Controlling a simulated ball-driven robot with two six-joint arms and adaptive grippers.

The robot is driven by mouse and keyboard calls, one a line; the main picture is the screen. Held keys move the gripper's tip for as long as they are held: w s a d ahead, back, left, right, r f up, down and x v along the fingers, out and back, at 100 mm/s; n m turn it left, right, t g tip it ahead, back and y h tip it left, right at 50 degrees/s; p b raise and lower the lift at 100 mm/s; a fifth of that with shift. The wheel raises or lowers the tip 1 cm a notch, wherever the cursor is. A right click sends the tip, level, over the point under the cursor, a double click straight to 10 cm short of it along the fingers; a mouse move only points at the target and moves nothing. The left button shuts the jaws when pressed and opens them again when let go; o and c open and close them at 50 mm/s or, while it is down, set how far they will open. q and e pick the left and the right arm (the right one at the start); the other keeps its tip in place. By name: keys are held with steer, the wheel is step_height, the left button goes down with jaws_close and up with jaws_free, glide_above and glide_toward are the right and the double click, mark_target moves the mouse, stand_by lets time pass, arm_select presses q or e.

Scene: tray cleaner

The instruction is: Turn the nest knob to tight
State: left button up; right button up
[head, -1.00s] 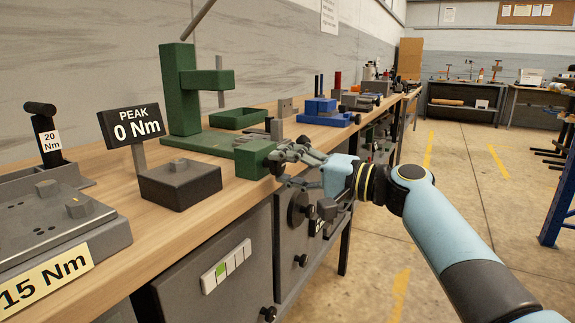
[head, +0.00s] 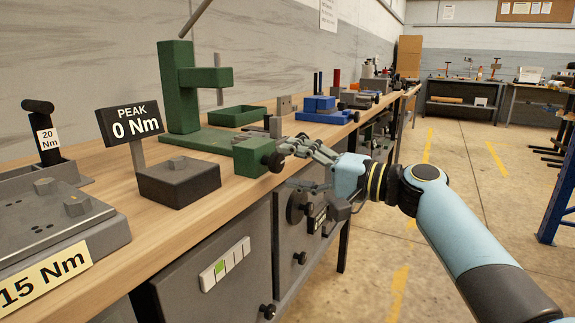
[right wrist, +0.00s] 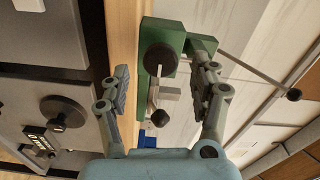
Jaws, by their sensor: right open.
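A round black knob (head: 275,161) sits on the front face of a green block (head: 251,158) at the bench edge. The block belongs to a green fixture with a tall post (head: 180,85). My right gripper (head: 287,166) is open and empty, just in front of the knob, with one finger higher and one lower. In the right wrist view the knob (right wrist: 160,59) shows between the two spread fingers, with a gap on each side. I see no marking on the knob that tells how far it is turned. My left gripper is not in view.
A "PEAK 0 Nm" display (head: 131,122) stands by a dark block (head: 178,182) on the bench. A grey plate (head: 55,222) lies at left. A blue fixture (head: 322,110) is farther back. Below the bench edge, a cabinet carries a large dark dial (head: 296,207).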

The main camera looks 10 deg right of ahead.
steer(key=v, duration=1)
steer(key=shift+f, duration=0.1)
steer(key=s+d+f+m+g+h, duration=0.1)
steer(key=s+f+h, duration=0.35)
steer(key=f, duration=0.85)
steer(key=s+d+f+m+g+h, duration=0.1)
steer(key=s+d+f+m+g, duration=0.1)
steer(key=s+f, duration=0.85)
steer(key=s+d+f+m+g+h, duration=0.1)
steer(key=s+f+h, duration=0.15)
steer(key=f, duration=1.35)
steer(key=s+d+f+n+g+h, duration=0.2)
steer(key=s+f, duration=0.4)
steer(key=s, duration=0.7)
steer(key=s+d+f+n+g+h, duration=0.2)
steer(key=s+f, duration=0.5)
steer(key=s, duration=0.6)
steer(key=s+d+f+n+g+h, duration=0.2)
steer(key=s+d+f+n, duration=0.3)
steer(key=s, duration=0.7)
steer(key=shift+s+d+f+n+h, duration=0.3)
steer(key=shift+s+d+f+h, duration=0.1)
steer(key=shift+d+f+h, duration=0.25)
